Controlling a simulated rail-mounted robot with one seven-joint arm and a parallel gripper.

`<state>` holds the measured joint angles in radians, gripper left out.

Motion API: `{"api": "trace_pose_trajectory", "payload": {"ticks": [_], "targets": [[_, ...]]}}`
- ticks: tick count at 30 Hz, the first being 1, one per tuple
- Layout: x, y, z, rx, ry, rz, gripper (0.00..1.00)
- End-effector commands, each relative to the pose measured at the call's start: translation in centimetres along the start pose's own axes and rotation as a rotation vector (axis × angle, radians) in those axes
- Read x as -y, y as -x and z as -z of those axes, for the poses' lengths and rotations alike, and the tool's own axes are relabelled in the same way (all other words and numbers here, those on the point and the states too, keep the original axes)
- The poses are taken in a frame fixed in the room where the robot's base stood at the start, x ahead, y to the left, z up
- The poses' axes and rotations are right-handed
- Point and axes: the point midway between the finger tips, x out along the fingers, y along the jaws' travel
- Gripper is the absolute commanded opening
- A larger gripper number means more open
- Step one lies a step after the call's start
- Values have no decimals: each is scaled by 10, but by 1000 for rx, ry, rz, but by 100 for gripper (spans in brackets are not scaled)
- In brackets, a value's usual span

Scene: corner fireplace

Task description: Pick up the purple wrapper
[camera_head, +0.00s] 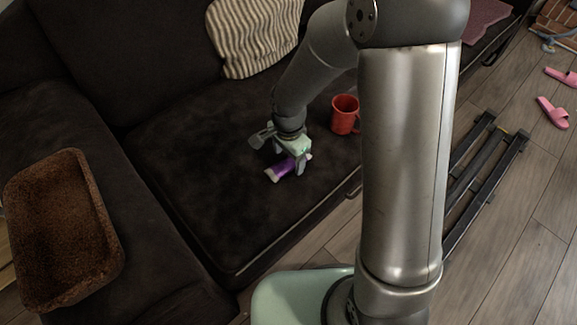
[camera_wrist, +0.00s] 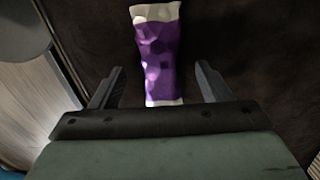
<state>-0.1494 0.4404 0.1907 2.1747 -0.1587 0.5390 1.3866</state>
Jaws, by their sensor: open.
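The purple wrapper (camera_head: 281,169), with pale ends, lies on the dark sofa seat (camera_head: 205,215). It also shows in the wrist view (camera_wrist: 158,55), upright in the picture, its near end between the fingers. My gripper (camera_head: 286,170) is over the wrapper in the head view and hides part of it. In the wrist view my gripper (camera_wrist: 158,85) has its fingers apart, one on each side of the wrapper, with gaps on both sides. I cannot tell the exact height of the fingers above the seat.
A red mug (camera_head: 344,115) stands on the sofa close to the right of my gripper. A striped pillow (camera_head: 252,35) leans at the back. A brown rough-textured tray (camera_head: 62,228) sits on the left section. The seat left of the wrapper is clear. Pink slippers (camera_head: 552,112) lie on the floor.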

Motion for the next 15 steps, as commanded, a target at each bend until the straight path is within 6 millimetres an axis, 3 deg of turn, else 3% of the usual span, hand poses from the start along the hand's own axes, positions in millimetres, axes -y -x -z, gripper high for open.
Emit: {"api": "trace_pose_trajectory", "payload": {"ticks": [1,3,10,15], "targets": [[0,-11,0,1,0,-1,70],[0,-16,0,1,0,0,70],[0,-15,0,0,1,0,68],[0,-15,0,0,1,0,20]]}}
